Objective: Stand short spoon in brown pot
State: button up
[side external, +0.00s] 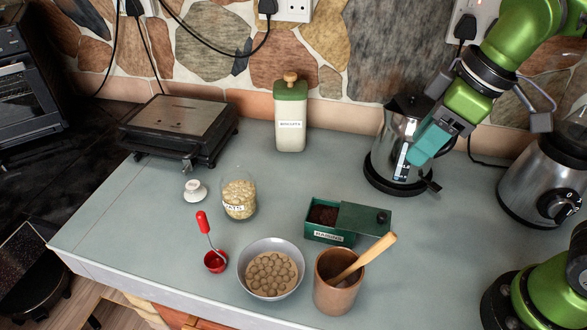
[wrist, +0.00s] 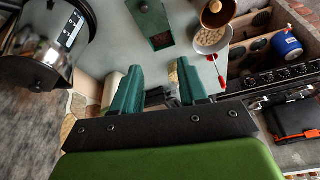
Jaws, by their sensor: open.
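A small spoon with a red handle (side external: 203,223) and a thin metal shank stands tilted at the left, its lower end at a small red cup-shaped part (side external: 215,262); I cannot tell whether that is its own bowl. Its red handle also shows in the wrist view (wrist: 221,82). The brown pot (side external: 333,292) stands upright near the counter's front edge. A wooden-handled utensil (side external: 378,256) leans in it. The pot shows in the wrist view too (wrist: 213,18). My gripper (side external: 424,148) is open and empty, high at the right in front of the kettle, apart from both.
A grey bowl of round brown pieces (side external: 272,293) stands between spoon and pot. A green box with a sliding lid (side external: 328,236), oats jar (side external: 239,207), white stopper (side external: 195,190), biscuit canister (side external: 290,125), grill (side external: 178,125) and kettle (side external: 391,160) surround them. The counter's left front is clear.

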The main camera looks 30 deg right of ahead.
jog(key=s+d+f+m+t, duration=0.2)
jog(key=d+m+t, duration=0.2)
jog(key=d+m, duration=0.5)
jog(key=shift+m, duration=0.9)
jog(key=shift+o, duration=0.3)
